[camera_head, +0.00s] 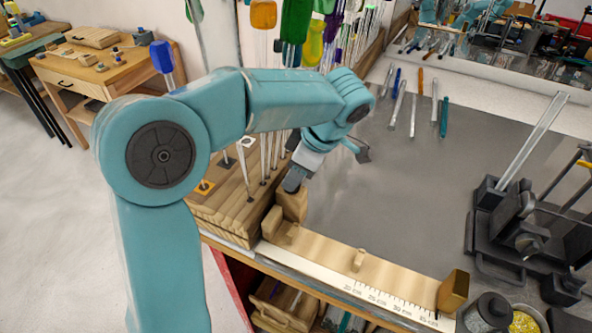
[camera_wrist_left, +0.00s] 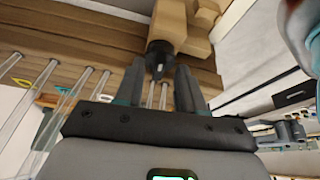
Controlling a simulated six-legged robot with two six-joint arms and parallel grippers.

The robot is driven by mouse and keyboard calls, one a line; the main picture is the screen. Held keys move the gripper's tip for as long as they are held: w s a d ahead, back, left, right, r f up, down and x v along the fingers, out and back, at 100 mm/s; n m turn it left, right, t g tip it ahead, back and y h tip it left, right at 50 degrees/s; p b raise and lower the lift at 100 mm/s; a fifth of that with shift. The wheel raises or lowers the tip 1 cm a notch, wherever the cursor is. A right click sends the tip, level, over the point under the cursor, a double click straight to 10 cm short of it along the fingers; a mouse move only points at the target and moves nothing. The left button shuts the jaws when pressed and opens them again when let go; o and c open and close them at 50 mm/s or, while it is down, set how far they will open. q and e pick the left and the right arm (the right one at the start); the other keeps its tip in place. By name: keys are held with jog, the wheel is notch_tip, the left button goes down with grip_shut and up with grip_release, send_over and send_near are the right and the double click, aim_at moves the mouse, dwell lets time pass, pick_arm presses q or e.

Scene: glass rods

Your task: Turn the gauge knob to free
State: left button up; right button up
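The gauge is a long wooden board with a white ruled scale (camera_head: 375,292) along the table's front edge. A wooden block (camera_head: 292,206) stands at its left end. In the left wrist view the dark round knob (camera_wrist_left: 160,58) sits on the end of the wooden block (camera_wrist_left: 169,22). My left gripper (camera_head: 293,184) is at that block in the head view and hides the knob there. In the wrist view my left gripper (camera_wrist_left: 160,68) is open, with its fingertips on either side of the knob and gaps showing. Whether either finger touches it, I cannot tell. My right gripper is not in view.
A wooden rack (camera_head: 228,200) with upright glass rods stands close left of the gripper. A dark fixture (camera_head: 520,225) holds a slanted rod at right. Several tools lie at the back. The grey mat (camera_head: 400,190) is clear in the middle.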

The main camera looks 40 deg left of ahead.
pick_arm(q)
grip_shut()
jog(key=shift+f+m+b, duration=0.25)
jog(key=shift+m+b, duration=0.15)
jog(key=shift+b, duration=0.3)
jog(key=shift+r+m, duration=0.1)
jog(key=shift+m, duration=0.2)
jog(key=shift+r, duration=0.15)
grip_release()
jog(key=shift+t, duration=0.3)
